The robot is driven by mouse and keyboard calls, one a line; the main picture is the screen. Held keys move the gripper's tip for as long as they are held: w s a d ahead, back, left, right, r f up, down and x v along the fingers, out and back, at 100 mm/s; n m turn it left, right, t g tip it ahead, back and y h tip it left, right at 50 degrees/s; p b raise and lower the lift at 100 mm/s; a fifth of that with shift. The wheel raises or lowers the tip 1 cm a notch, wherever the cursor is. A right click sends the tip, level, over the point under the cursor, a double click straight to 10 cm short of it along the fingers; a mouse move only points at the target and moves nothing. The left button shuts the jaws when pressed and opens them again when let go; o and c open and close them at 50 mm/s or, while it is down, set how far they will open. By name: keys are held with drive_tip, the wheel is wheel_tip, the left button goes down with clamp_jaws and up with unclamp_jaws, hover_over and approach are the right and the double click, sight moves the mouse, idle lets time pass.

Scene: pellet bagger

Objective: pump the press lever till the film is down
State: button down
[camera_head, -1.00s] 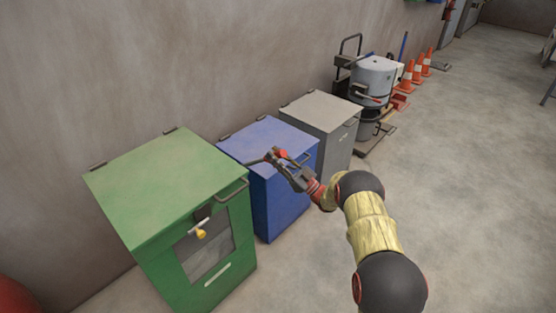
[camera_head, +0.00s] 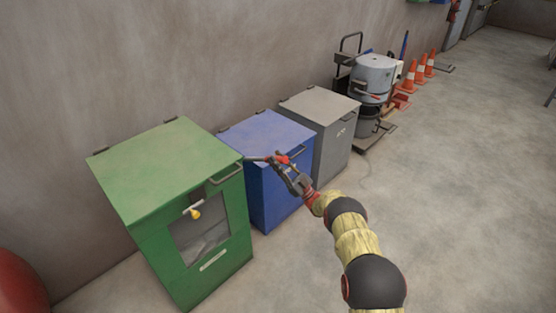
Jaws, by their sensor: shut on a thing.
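The green cabinet (camera_head: 152,171) stands at the left, with a dark window (camera_head: 201,230) in its front. Pale material, perhaps film, shows low behind the window. A yellow knob (camera_head: 195,213) sits at the window's top. My gripper (camera_head: 287,166) is shut on the lever near that red end, in front of the blue bin. The jaws' exact contact is too small to make out.
The blue bin (camera_head: 268,133) and a grey bin (camera_head: 320,105) stand right of the cabinet along the wall. A grey drum (camera_head: 371,77) and orange cones (camera_head: 420,73) stand farther back. The floor (camera_head: 455,190) at right is clear. A red round object (camera_head: 18,285) is at lower left.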

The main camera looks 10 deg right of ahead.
drive_tip(key=c, duration=1.5)
unclamp_jaws()
drive_tip(key=shift+c, duration=0.2)
drive_tip(key=v, duration=1.2)
